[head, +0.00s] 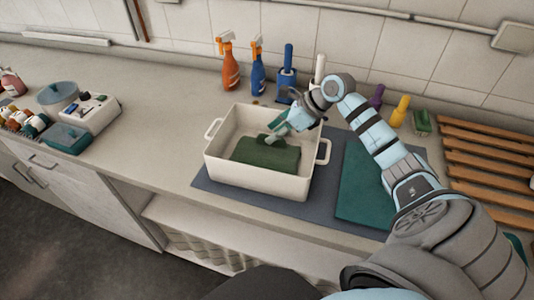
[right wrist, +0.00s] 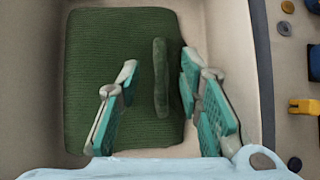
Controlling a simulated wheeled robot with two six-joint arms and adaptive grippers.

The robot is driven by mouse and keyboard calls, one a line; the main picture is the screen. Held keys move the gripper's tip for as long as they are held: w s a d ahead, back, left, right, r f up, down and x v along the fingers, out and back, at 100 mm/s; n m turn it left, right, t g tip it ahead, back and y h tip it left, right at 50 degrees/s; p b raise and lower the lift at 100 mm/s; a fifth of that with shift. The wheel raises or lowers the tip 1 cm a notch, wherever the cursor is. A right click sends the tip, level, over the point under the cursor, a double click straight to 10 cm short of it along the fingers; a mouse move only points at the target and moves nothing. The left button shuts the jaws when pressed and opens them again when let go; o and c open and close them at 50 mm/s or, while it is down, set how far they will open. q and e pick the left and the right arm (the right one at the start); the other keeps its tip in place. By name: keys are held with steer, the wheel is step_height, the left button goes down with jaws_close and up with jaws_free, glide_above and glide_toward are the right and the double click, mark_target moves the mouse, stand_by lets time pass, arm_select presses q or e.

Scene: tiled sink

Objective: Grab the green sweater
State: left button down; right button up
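The green sweater (head: 264,153) lies folded flat on the floor of a white two-handled basin (head: 256,184). In the right wrist view the sweater (right wrist: 105,60) has a ribbed surface and a narrow raised fold. My right gripper (head: 279,133) reaches into the basin from the right, over the sweater. In the right wrist view its fingers (right wrist: 159,66) are apart, with the raised fold between them. A gap shows between the left finger and the fold; the right finger is close to it, and I cannot tell whether they touch. My left gripper is not in view.
The basin stands on a dark mat (head: 212,187). A teal board (head: 357,190) lies to its right, then a wooden rack (head: 490,165). Spray bottles (head: 228,65) and brushes (head: 287,75) stand behind by the tiled wall.

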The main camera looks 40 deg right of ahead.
jaws_close()
steer(key=shift+d, duration=0.1)
